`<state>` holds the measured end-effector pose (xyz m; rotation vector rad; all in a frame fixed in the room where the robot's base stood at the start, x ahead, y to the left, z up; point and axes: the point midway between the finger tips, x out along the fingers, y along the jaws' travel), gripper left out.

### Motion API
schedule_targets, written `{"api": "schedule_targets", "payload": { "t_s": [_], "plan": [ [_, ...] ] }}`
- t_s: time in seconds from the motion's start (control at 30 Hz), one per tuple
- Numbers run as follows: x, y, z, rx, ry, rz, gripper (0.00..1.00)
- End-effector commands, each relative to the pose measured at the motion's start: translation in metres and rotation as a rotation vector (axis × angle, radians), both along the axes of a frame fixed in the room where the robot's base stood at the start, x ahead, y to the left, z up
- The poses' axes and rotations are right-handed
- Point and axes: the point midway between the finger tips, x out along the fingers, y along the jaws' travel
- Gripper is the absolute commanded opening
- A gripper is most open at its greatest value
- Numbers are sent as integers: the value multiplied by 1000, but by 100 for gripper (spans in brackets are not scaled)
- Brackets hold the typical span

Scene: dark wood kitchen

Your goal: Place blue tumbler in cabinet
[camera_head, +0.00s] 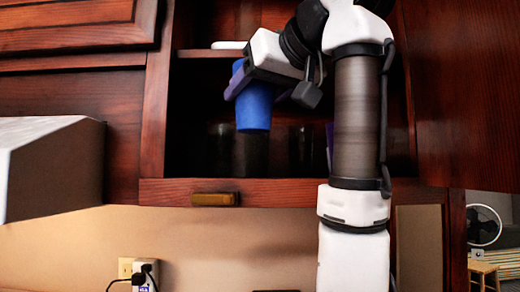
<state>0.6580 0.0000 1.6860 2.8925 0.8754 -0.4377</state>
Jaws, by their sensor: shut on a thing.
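The blue tumbler (254,108) is in front of the open cabinet (160,130) or inside its opening; I cannot tell its exact depth. It is upright and overlaps the dark interior above the lower shelf level. My gripper (240,82) is shut on the tumbler near its upper part, with a purple finger showing at its left. The tumbler's top is partly hidden by my gripper. The cabinet's bottom edge (290,192) runs below the tumbler. My arm hides part of the opening's right side.
Dark glasses (300,148) stand inside the cabinet behind the tumbler. A white dish (228,45) lies on the upper shelf. The cabinet door (460,90) stands open at the right. A pale range hood (50,165) juts out at the left.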

Motion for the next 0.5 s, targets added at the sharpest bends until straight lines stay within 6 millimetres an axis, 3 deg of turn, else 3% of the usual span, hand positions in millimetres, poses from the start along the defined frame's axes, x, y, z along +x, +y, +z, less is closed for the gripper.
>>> {"api": "schedule_targets", "payload": {
  "t_s": [0.2,0.5],
  "plan": [
    [53,-1,1,-1,4,-5,34],
    [103,-2,1,1,2,-5,34]
  ]
}}
